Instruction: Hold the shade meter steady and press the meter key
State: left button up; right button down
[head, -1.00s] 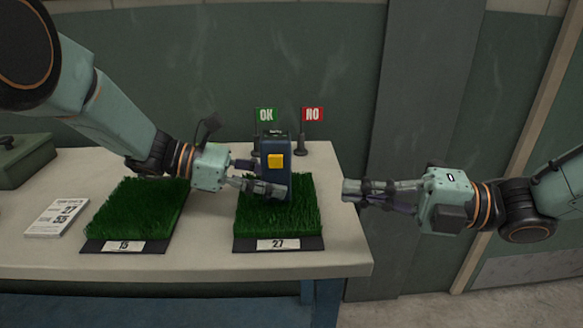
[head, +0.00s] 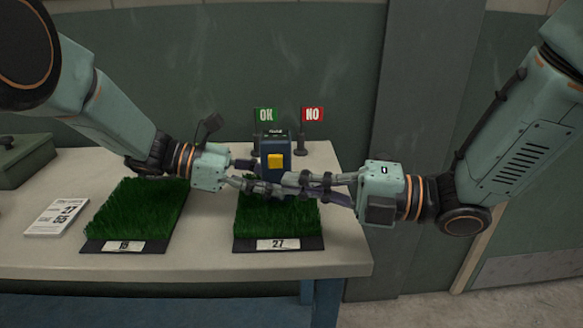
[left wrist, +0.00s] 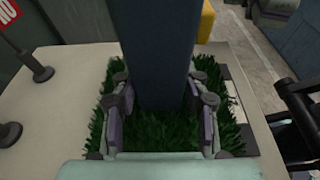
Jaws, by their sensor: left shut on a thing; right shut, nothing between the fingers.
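The shade meter (head: 276,145) is a dark blue upright block with a yellow meter key (head: 275,161) on its side. It stands over the turf sample marked 27 (head: 300,215). My left gripper (head: 262,187) is shut on the meter's lower part; the left wrist view shows the meter (left wrist: 158,50) between both fingers and a yellow edge of the key (left wrist: 207,22). My right gripper (head: 292,183) is shut and empty, its fingertips in front of the meter just below the key. It overlaps the left fingers in the head view; whether they touch cannot be told.
Another turf sample, marked 15 (head: 137,215), lies to the left, beside a printed card (head: 55,217). A green OK flag (head: 266,116) and a red NO flag (head: 312,115) stand behind the meter. A green case (head: 22,160) is at far left. The table's right end is clear.

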aim_at(276, 161)
jog(key=shift+w+a, duration=0.2)
jog(key=shift+w, duration=0.55)
jog(key=shift+w+a, duration=0.2)
jog(key=shift+w, duration=0.5)
jog(key=shift+w+a, duration=0.2)
jog(key=shift+w, duration=0.55)
